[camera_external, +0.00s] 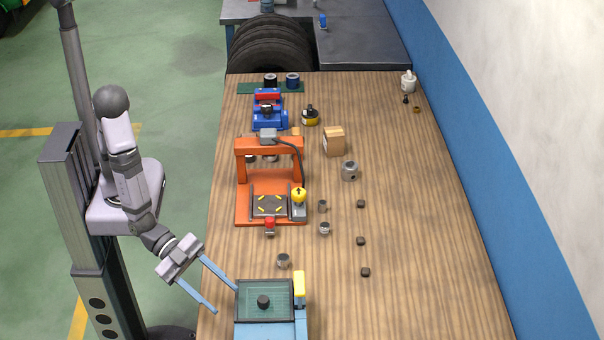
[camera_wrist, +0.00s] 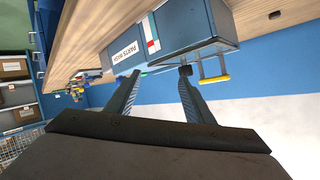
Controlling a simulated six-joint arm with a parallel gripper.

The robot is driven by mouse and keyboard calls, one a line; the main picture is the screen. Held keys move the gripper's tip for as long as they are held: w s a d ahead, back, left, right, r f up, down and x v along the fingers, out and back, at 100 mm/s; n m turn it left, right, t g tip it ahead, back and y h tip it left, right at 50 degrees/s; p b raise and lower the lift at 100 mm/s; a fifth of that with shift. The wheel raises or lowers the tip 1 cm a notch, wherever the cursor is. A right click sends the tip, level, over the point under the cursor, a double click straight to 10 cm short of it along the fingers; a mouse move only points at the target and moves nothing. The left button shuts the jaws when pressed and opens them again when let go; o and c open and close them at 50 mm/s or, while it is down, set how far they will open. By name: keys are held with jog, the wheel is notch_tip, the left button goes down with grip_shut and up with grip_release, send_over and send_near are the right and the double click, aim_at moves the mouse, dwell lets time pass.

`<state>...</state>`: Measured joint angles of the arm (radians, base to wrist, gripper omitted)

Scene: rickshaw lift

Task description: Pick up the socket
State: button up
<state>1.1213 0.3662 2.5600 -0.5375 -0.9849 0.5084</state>
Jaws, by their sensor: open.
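A short dark cylinder (camera_external: 263,301), which looks like the socket, stands on the green top of the blue parts-wash unit (camera_external: 243,329) at the table's near left. Several grey metal cylinders also stand on the table, one of them (camera_external: 283,260) just behind the unit, so I cannot be sure which is the socket. My gripper (camera_external: 225,300) is open and empty at the unit's left side, its fingers pointing toward it. In the wrist view a small dark round piece (camera_wrist: 186,71), probably the same cylinder, shows near the right fingertip, beside the unit's labelled wall (camera_wrist: 160,30).
A yellow handle (camera_external: 299,284) stands at the unit's right back corner. An orange press (camera_external: 240,185) stands farther back, with a blue vise (camera_external: 268,118) and cardboard box (camera_external: 333,142) beyond. Small dark pieces (camera_external: 361,241) lie right of centre. The table's right side is mostly clear.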

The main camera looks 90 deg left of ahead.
jog(key=w+a+r+n+t+y+p, duration=0.2)
jog(key=w+a+r+n+y+p, duration=0.15)
jog(key=w+a+n, duration=0.55)
jog(key=n+y+p, duration=0.2)
jog(key=n+p, duration=0.1)
jog(key=n, duration=0.1)
send_over(282, 259)
jog(key=s, duration=0.4)
notch_tip(282, 259, down, 5)
jog(key=s+a+f+m, duration=0.1)
jog(key=f, duration=0.1)
jog(key=s+a+f+m, duration=0.1)
jog(key=f, duration=0.1)
jog(key=s+a+f+m+h, duration=0.1)
jog(key=f+m, duration=0.1)
jog(key=shift+s, duration=0.4)
jog(key=shift+s+f, duration=0.15)
jog(key=shift+s, duration=0.1)
jog(key=shift+w+d+f+b, duration=0.2)
jog(key=shift+w+f+b, duration=0.2)
jog(key=shift+w+b, duration=0.35)
jog(key=shift+w+d+b, duration=0.1)
jog(key=shift+w+b, duration=0.1)
jog(key=shift+b, duration=0.2)
jog(key=shift+w, duration=0.1)
